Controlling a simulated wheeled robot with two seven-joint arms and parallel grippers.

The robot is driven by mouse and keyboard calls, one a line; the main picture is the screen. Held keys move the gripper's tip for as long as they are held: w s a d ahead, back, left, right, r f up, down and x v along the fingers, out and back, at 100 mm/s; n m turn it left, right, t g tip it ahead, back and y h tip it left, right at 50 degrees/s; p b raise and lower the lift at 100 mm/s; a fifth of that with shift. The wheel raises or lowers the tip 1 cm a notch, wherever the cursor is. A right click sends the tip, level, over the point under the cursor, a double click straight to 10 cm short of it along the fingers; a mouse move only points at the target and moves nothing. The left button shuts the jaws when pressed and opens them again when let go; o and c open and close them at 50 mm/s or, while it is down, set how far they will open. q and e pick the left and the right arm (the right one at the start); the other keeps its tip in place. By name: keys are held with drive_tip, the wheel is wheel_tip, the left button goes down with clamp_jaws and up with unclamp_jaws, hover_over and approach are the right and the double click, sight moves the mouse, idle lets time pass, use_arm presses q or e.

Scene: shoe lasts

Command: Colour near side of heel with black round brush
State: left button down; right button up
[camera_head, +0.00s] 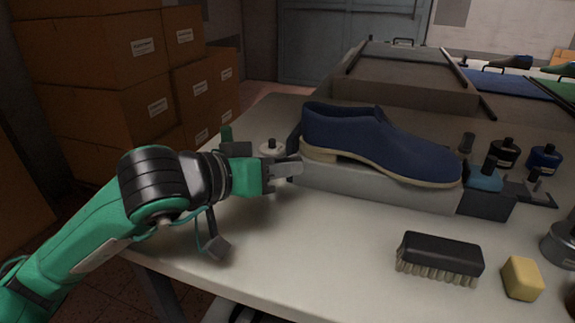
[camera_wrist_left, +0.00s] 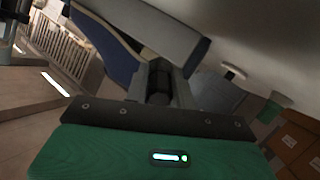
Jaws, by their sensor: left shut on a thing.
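The dark blue shoe (camera_head: 365,138) with a cream sole lies on a grey holder (camera_head: 385,188) on the table, its heel (camera_head: 318,155) at the left and its toe to the right. My left gripper (camera_head: 292,170) is just below and left of the heel, at the holder's left end. In the left wrist view its jaws are shut on a dark round thing (camera_wrist_left: 158,83), seemingly the black round brush. The blue shoe (camera_wrist_left: 120,45) shows right beyond it. I cannot tell whether the brush tip touches the heel. My right gripper is not in view.
A black scrubbing brush (camera_head: 440,258) and a yellow block (camera_head: 522,278) lie at the table's front right. Dark and blue bottles (camera_head: 505,153) stand right of the toe. Cardboard boxes (camera_head: 110,75) are stacked at the left.

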use_arm(q)
drive_tip(key=shift+s+a, duration=0.2)
drive_tip(key=shift+s, duration=0.2)
drive_tip(key=shift+s+a+r, duration=0.1)
drive_tip(key=shift+s+r, duration=0.1)
drive_tip(key=shift+s, duration=0.55)
drive_tip(key=shift+s+a+f+b, duration=0.15)
drive_tip(key=shift+s+a+b, duration=0.1)
drive_tip(key=shift+s+b, duration=0.65)
drive_tip(key=shift+s+a+b, duration=0.2)
drive_tip(key=shift+s+b, duration=0.1)
drive_tip(key=shift+s, duration=0.3)
drive_tip(key=shift+r, duration=0.3)
